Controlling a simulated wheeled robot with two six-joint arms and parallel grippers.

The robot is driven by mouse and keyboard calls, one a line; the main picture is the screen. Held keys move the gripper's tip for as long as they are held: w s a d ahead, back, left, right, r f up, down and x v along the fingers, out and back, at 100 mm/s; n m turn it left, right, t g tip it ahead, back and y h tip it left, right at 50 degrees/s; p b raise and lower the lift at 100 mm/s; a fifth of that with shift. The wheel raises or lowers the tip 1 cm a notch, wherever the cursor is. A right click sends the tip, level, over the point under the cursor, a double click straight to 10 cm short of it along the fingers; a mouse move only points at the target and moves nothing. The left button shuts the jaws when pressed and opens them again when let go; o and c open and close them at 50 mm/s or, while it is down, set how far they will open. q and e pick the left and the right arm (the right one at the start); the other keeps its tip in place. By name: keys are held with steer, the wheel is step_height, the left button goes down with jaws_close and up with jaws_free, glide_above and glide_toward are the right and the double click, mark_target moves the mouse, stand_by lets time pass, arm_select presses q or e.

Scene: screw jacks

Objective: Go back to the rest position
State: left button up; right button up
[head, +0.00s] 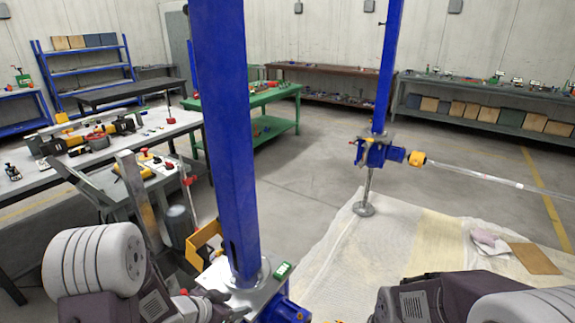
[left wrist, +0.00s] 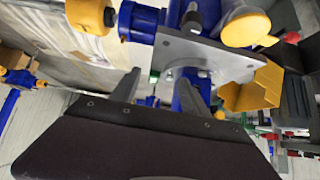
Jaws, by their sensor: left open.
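My left gripper (head: 198,302) is low in the head view, beside the foot of the near screw jack (head: 226,130), a tall blue post on a grey plate. In the left wrist view the two fingers of this gripper (left wrist: 162,92) stand apart with nothing held between them. The near jack's grey plate (left wrist: 215,60) and blue housing (left wrist: 138,22) are just beyond them; I cannot tell whether a finger touches. My right arm (head: 430,300) enters at the bottom right; its fingers are not in view.
A second blue jack (head: 375,150) with a yellow-ended housing and a clear rod stands on a pale sheet (head: 345,255). A grey tool cart (head: 135,185) and tool table (head: 180,125) are at left. Open floor (head: 315,170) lies between the jacks.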

arm_select(q)
step_height(320, 180, up, 8)
steer(key=a+n+t+y, duration=0.1)
steer(key=n+y, duration=0.1)
steer(key=y, duration=0.1)
steer(key=s+a+f+n+g+y, duration=0.1)
steer(key=s+f+n+g, duration=0.1)
steer(key=s, duration=0.6)
steer(key=s+a+f+n+g, duration=0.1)
steer(key=s+f+n+g, duration=0.1)
steer(key=s+g, duration=0.3)
steer(key=s+n, duration=0.1)
steer(key=s, duration=0.2)
steer(key=shift+f+y, duration=0.3)
steer(key=shift+y, duration=0.1)
